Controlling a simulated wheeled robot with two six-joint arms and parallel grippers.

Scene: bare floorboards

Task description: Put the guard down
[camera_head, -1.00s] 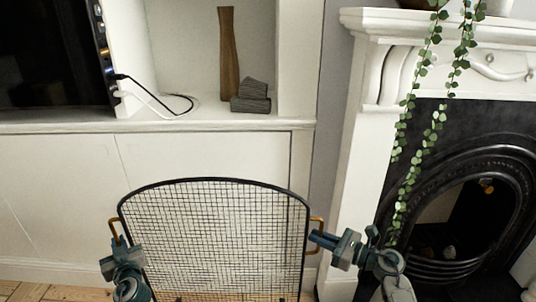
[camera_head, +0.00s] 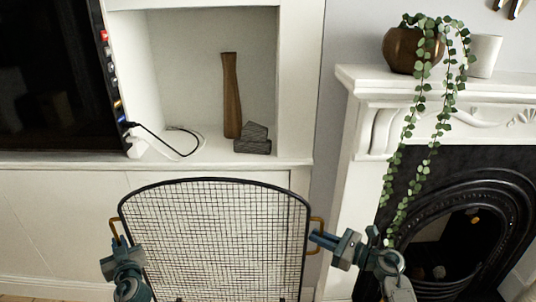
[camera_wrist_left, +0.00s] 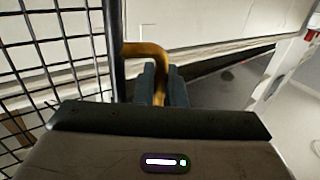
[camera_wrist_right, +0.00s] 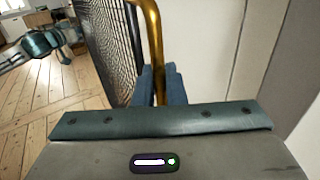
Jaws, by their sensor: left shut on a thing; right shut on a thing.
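The guard (camera_head: 215,235) is a black mesh fire screen with a rounded top and a brass handle on each side. It stands upright between my two grippers in the head view, in front of the white cabinet. My left gripper (camera_head: 118,242) is shut on the left brass handle (camera_wrist_left: 150,50), which passes between its fingers in the left wrist view. My right gripper (camera_head: 318,238) is shut on the right brass handle (camera_wrist_right: 153,40), seen in the right wrist view. The guard's lower edge is cut off in the head view.
A white fireplace with a black arched opening (camera_head: 452,225) stands at the right. A trailing plant (camera_head: 408,170) hangs from its mantel (camera_head: 385,85). A television (camera_head: 50,80) and an alcove with a wooden vase (camera_head: 231,95) are behind. Bare floorboards (camera_wrist_right: 35,130) show in the right wrist view.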

